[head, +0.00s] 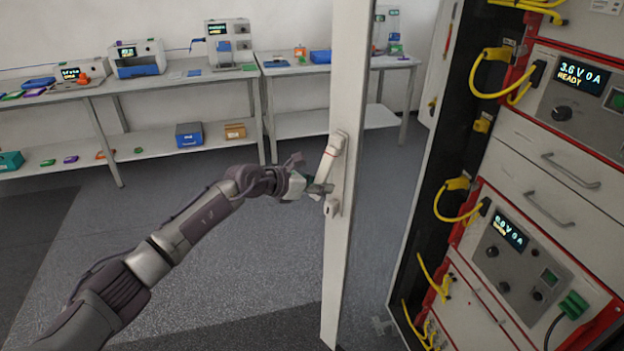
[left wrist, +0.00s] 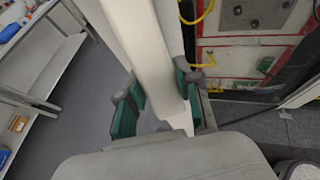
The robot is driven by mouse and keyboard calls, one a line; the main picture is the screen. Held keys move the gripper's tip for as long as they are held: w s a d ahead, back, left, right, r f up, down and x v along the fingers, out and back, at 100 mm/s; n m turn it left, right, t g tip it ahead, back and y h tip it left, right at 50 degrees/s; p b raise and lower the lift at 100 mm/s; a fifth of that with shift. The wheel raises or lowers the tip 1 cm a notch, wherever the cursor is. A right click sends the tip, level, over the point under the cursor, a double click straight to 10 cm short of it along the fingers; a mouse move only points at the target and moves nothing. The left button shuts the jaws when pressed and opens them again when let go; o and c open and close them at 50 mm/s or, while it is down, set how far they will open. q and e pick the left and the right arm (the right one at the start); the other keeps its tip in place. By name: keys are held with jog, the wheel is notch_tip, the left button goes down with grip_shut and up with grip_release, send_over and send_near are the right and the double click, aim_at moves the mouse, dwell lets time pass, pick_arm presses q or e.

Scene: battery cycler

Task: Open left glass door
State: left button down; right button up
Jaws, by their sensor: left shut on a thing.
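The left glass door shows as a tall white frame post (head: 345,90) in the middle of the head view. It stands swung out from the cabinet, with the cabinet front exposed to its right. A white door handle (head: 330,160) is mounted on the post. My left gripper (head: 316,189) is shut on the handle at its lower part. In the left wrist view the white handle (left wrist: 150,65) passes between the green finger pads of my left gripper (left wrist: 160,103). The glass itself is hard to make out. My right gripper is not in view.
The battery cycler cabinet (head: 545,150) stands at right, with red-edged modules, drawers and yellow cables (head: 490,75). Benches (head: 200,75) with instruments line the back wall. The grey floor (head: 240,240) left of the door is clear apart from my arm over it.

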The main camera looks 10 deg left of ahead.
pick_arm(q)
jog(key=shift+s+a+r, duration=0.1)
jog(key=shift+r, duration=0.1)
jog(key=shift+w+d+f, duration=0.15)
jog(key=shift+w+d, duration=0.05)
jog(key=shift+w, duration=0.1)
jog(key=c, duration=1.1)
grip_release()
jog(key=o, duration=0.3)
jog(key=shift+s+a, duration=0.1)
jog(key=shift+s, duration=0.05)
jog(key=v, duration=1.2)
